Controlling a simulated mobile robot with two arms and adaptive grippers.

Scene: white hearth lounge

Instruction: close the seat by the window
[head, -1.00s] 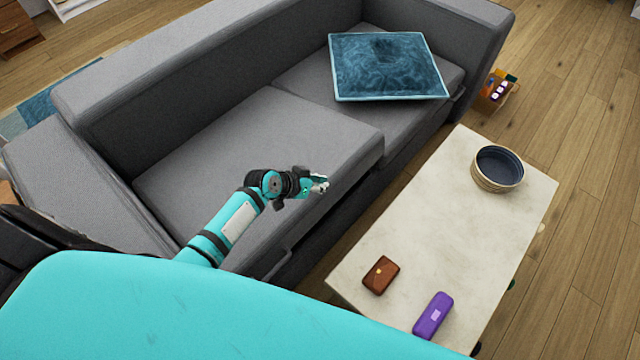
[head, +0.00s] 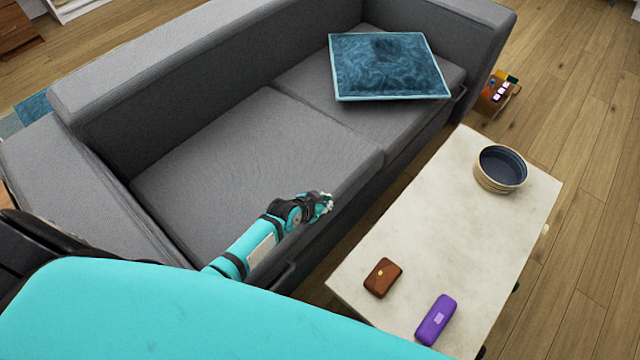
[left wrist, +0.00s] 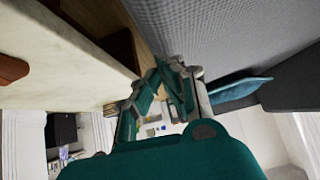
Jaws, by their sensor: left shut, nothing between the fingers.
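The grey sofa has two seats. The nearer seat (head: 250,165) lies down, about level with the farther seat (head: 330,95), and no clear gap shows under its front edge. No window shows, so I cannot tell by it which seat is meant. My left gripper (head: 327,203) is shut and empty at the front edge of the nearer seat; whether it touches is unclear. In the left wrist view, the shut fingers (left wrist: 172,68) point along the sofa, with grey seat fabric (left wrist: 225,30) close above. My right gripper is not in view.
A blue cushion (head: 388,68) lies on the farther seat. A pale coffee table (head: 430,215) stands right of the sofa, across a narrow gap, with a round bowl (head: 500,168), a brown case (head: 383,277) and a purple case (head: 436,319).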

